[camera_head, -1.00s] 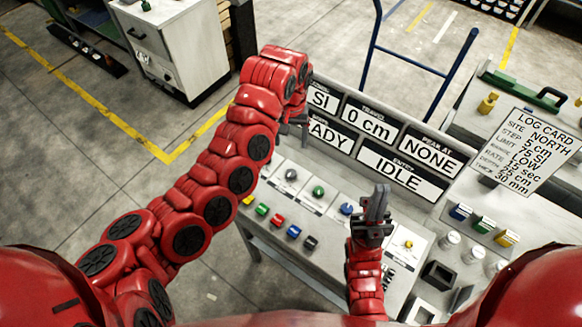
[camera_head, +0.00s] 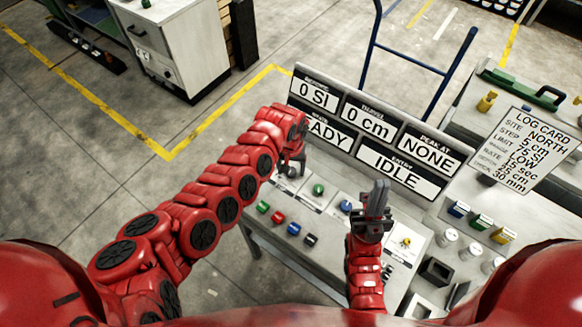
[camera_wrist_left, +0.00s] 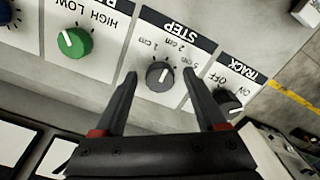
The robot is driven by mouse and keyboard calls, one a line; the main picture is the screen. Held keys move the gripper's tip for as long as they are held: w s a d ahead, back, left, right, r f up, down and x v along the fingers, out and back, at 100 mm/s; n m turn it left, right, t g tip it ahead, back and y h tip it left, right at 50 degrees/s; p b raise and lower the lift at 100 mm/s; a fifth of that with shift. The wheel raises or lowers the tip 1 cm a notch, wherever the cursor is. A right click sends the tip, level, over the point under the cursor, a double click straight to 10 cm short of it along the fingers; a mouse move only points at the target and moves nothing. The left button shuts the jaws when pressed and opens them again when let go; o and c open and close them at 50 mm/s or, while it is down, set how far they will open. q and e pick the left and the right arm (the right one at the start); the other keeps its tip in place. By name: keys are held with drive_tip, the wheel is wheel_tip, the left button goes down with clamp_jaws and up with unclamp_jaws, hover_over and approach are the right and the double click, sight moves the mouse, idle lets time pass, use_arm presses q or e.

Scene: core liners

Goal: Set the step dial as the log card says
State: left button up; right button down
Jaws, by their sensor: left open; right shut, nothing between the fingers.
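The step dial (camera_wrist_left: 159,76) is a dark grey knob under the STEP label, with 1 cm, 2 cm and 5 cm marks around it. Its pale pointer mark seems to lean to the upper right; I cannot tell exactly which mark it meets. My left gripper (camera_head: 291,168) is open over the panel; in the left wrist view its fingers stand on either side of the dial, apart from it in the picture. The log card (camera_head: 528,150) reads STEP 5 cm. My right gripper (camera_head: 377,195) is shut and empty, pointing up over the panel's right part.
The display board (camera_head: 375,140) behind reads 0 SI, 0 cm, NONE and IDLE. Coloured buttons (camera_head: 278,217) line the panel front. A side table (camera_head: 470,205) holds small blocks and cylinders.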

use_arm(q)
clamp_jaws()
idle(0.4)
drive_tip(key=shift+w+r+m, duration=0.1)
drive_tip(key=shift+m, duration=0.6)
drive_tip(key=shift+a+m, duration=0.1)
drive_tip(key=shift+m, duration=1.1)
drive_tip(key=shift+m+b, duration=1.2)
drive_tip(key=shift+m, duration=1.4)
